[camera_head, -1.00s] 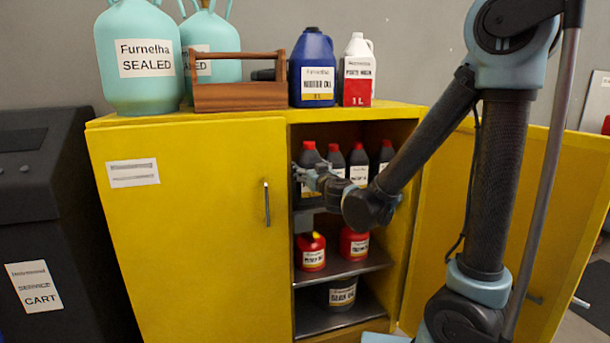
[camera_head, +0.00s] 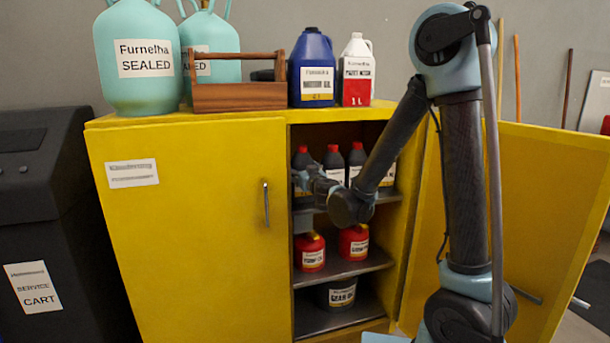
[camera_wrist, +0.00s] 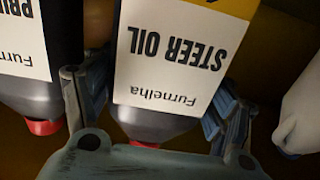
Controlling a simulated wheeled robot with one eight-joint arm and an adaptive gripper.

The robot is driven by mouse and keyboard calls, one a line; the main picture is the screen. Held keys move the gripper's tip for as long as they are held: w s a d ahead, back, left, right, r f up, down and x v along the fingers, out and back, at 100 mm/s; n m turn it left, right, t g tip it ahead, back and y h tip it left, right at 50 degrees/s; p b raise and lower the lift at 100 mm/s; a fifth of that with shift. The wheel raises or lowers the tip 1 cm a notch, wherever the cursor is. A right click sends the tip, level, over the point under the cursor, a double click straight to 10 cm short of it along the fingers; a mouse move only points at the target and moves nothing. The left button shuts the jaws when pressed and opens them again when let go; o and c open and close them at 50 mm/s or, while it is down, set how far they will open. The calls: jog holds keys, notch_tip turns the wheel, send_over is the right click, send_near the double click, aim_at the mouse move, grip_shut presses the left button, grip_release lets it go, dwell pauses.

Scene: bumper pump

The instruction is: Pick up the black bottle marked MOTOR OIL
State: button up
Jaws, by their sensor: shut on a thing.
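A black bottle with a red cap (camera_head: 302,160) is at the left of the upper shelf, partly covered by my gripper (camera_head: 303,183). In the wrist view its white label reads STEER OIL (camera_wrist: 168,55), upside down. My gripper (camera_wrist: 152,105) is shut on this bottle, with one finger on each side. I cannot tell whether its base touches the shelf. Several more black bottles with red caps (camera_head: 333,160) stand to its right. One neighbour's label begins with PRI (camera_wrist: 25,45). I see no black bottle clearly marked MOTOR OIL.
A white bottle (camera_wrist: 300,110) is close beside the held bottle. The yellow cabinet's closed left door (camera_head: 190,230) borders the opening. The open right door (camera_head: 540,200) stands beyond my arm. Red containers (camera_head: 310,252) are on the shelf below. A blue jug (camera_head: 317,65) stands on top.

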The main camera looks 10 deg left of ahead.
jog(key=shift+f, duration=0.3)
jog(key=o, duration=1.9)
jog(key=shift+f, duration=0.1)
jog(key=v, duration=1.2)
